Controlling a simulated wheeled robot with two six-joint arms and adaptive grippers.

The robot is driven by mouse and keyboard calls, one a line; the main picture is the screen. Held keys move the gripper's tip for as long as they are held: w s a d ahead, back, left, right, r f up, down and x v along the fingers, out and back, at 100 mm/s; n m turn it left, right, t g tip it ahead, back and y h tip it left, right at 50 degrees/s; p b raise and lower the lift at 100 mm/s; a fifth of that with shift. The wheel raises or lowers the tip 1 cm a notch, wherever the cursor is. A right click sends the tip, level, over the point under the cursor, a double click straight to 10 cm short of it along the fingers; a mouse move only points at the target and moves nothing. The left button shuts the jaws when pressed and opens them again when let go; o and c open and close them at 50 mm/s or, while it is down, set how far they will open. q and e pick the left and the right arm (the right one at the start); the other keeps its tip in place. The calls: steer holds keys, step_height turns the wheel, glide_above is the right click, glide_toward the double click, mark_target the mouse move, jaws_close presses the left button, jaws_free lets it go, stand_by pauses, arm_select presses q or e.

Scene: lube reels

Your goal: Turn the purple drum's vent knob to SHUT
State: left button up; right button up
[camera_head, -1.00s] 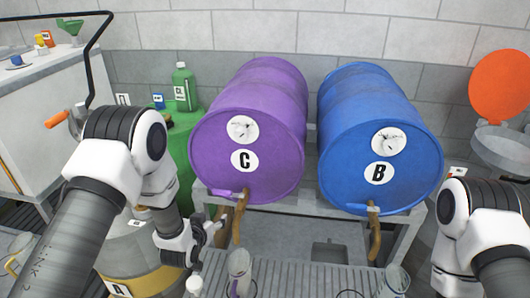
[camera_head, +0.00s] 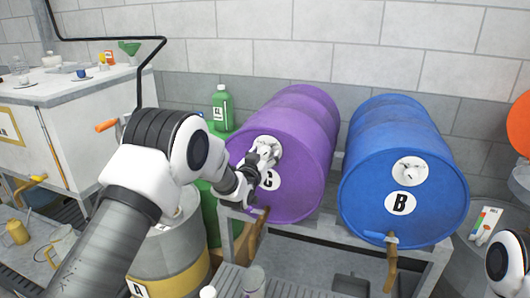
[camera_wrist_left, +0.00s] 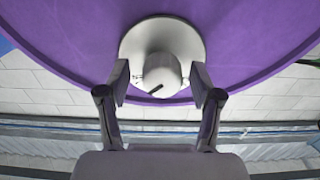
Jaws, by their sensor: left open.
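The purple drum (camera_head: 300,120) lies on its side on a rack, with a C label partly covered by my left gripper. Its round white vent plate (camera_head: 272,141) is on the upper part of the drum's end. My left gripper (camera_head: 264,157) is open in front of the plate. In the left wrist view the pale vent knob (camera_wrist_left: 161,74) stands between my open left fingers (camera_wrist_left: 160,82), with gaps at both sides. A short dark mark shows on the knob; the plate's lettering is too small to read. Only a piece of my right arm shows at the lower right; its gripper is out of view.
The blue drum B (camera_head: 405,160) lies to the right, with its own vent plate (camera_head: 410,171). Both rest on a grey rack (camera_head: 330,232). A green bottle (camera_head: 222,108) stands behind at the left. A grey and yellow drum (camera_head: 175,250) is below my left arm.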

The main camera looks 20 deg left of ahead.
arm_select(q)
steer(key=shift+w+a+f, duration=0.1)
steer(key=shift+w+a, duration=0.1)
steer(key=shift+w, duration=0.05)
steer(key=shift+s+d, duration=0.1)
steer(key=shift+d, duration=0.05)
steer(key=c, duration=1.1)
steer(key=shift+c, duration=0.2)
